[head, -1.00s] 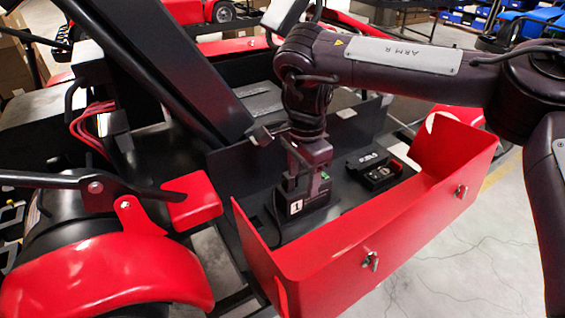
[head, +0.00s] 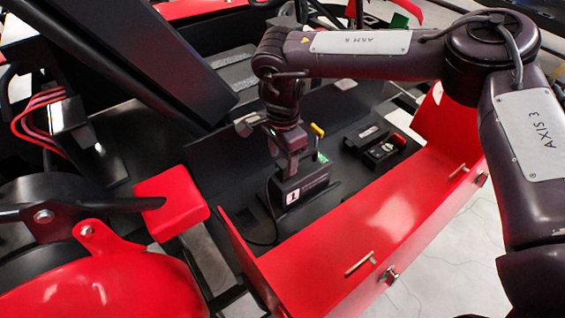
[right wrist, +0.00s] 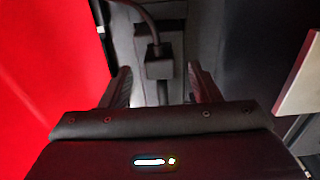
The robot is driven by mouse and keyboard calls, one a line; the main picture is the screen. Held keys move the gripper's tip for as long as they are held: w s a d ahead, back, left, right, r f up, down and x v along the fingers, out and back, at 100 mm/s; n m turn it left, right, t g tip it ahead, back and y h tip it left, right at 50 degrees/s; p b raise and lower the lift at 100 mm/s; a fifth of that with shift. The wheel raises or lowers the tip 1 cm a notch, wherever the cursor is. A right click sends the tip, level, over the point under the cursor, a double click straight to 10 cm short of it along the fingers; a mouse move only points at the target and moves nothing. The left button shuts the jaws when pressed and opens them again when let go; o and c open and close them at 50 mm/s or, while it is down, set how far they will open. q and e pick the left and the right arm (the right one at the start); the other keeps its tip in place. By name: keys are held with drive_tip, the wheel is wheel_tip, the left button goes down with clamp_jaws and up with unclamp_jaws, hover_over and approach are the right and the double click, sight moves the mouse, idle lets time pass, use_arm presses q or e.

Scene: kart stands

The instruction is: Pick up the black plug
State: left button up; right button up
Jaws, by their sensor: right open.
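In the right wrist view a small black block with a cable, apparently the black plug (right wrist: 159,64), lies beyond and between the fingertips of my right gripper (right wrist: 163,80). The jaws are open, with a finger on either side and a gap to each. In the head view my right gripper (head: 288,168) points down at a black box (head: 312,186) with a white "1" label, inside the red-walled kart bay. The plug cannot be made out there, as the gripper and box crowd that spot. My left gripper is not in view.
A red wall (head: 365,235) with metal latches edges the bay in front and on the right. A black device (head: 383,153) with a red part lies right of the box. A yellow-tipped handle (head: 317,130) stands close to the gripper. A black beam (head: 150,65) slants at left.

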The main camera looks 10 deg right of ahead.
drive_tip(key=shift+f, duration=0.6)
drive_tip(key=c, duration=0.9)
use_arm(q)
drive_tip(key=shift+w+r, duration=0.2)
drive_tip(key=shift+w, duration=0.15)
use_arm(e)
drive_tip(key=shift+r, duration=0.1)
drive_tip(key=shift+c, duration=0.9)
